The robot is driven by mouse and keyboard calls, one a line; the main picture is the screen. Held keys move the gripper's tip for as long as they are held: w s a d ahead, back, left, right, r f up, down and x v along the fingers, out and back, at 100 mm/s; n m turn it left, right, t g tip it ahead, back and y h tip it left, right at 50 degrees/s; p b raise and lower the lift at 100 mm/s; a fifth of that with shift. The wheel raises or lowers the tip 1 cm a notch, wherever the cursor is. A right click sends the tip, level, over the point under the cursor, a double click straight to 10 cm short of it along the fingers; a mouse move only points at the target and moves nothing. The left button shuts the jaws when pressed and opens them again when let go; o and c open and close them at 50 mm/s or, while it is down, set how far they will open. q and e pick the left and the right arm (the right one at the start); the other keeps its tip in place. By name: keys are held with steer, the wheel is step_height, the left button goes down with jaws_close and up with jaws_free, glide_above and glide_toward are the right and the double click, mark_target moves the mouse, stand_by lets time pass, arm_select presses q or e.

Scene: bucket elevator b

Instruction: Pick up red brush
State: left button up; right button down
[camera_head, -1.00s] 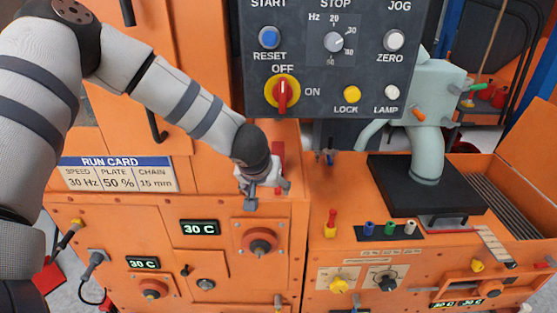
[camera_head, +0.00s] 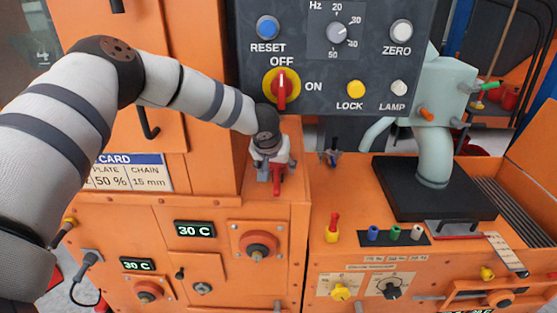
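A narrow red object (camera_head: 278,182), which looks like the red brush, stands on the orange ledge beside the tall cabinet. My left gripper (camera_head: 270,172) points down right at it, and its fingers and wrist cover the upper part. A grey finger shows just left of the red piece. I cannot tell whether the fingers are closed on it or only beside it. My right gripper is not in view.
A dark control panel (camera_head: 330,60) hangs close above the gripper. To the right stand a red-and-yellow piece (camera_head: 333,228), a black strip with coloured plugs (camera_head: 393,236) and a pale green machine (camera_head: 434,150) on a black plate (camera_head: 410,205). The tall orange cabinet (camera_head: 205,170) is close on the left.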

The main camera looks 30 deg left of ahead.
arm_select(q)
steer(key=c, duration=1.1)
